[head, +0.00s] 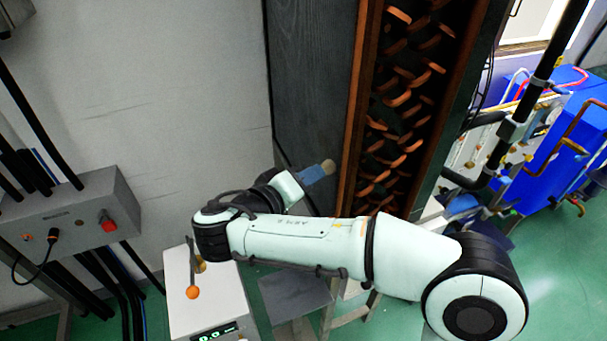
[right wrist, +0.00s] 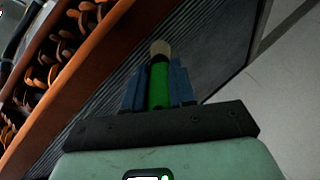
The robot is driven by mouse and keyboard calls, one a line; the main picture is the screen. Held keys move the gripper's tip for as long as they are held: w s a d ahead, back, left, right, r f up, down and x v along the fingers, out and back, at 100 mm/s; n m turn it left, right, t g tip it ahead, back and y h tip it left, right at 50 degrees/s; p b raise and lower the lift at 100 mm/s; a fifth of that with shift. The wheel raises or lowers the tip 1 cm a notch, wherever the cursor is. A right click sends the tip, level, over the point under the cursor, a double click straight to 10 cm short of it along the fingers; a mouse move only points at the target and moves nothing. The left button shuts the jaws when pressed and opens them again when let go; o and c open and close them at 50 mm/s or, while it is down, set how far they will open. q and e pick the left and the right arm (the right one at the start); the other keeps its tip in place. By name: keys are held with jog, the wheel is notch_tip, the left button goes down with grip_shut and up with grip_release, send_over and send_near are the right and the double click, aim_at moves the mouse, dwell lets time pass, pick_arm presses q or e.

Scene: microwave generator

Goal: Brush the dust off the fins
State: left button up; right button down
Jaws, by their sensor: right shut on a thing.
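The fins are curved copper-orange pieces in a tall dark frame (head: 361,150) with rust-brown edges; several fins (head: 405,100) show in the head view and at the upper left of the right wrist view (right wrist: 72,45). My right gripper (head: 318,171) has blue fingers and is shut on a brush. The brush has a green handle (right wrist: 158,85) and a pale tan bristle tip (right wrist: 160,48). The tip also shows in the head view (head: 328,166). It is in front of the dark grey panel (head: 312,80), left of the fins; I cannot tell whether it touches anything. My left gripper is out of view.
A grey control box (head: 75,225) with a red knob is on the left wall. Blue equipment (head: 565,130) and black pipes fill the right.

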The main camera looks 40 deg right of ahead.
jog(key=shift+r+p, duration=0.55)
jog(key=shift+r, duration=0.05)
jog(key=shift+w+d+p, duration=1.4)
jog(key=shift+w+p, duration=1.05)
jog(key=shift+w, duration=2.95)
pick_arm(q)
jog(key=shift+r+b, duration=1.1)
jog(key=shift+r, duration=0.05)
pick_arm(e)
jog(key=shift+s+a+r, duration=0.15)
jog(key=shift+s+r, duration=0.1)
jog(key=shift+s, duration=0.35)
jog(key=shift+s+a+r, duration=0.2)
jog(key=shift+s+r, duration=0.1)
jog(key=shift+s, duration=0.35)
jog(key=shift+s+a+r, duration=0.15)
jog(key=shift+s+r, duration=0.1)
jog(key=shift+s, duration=0.35)
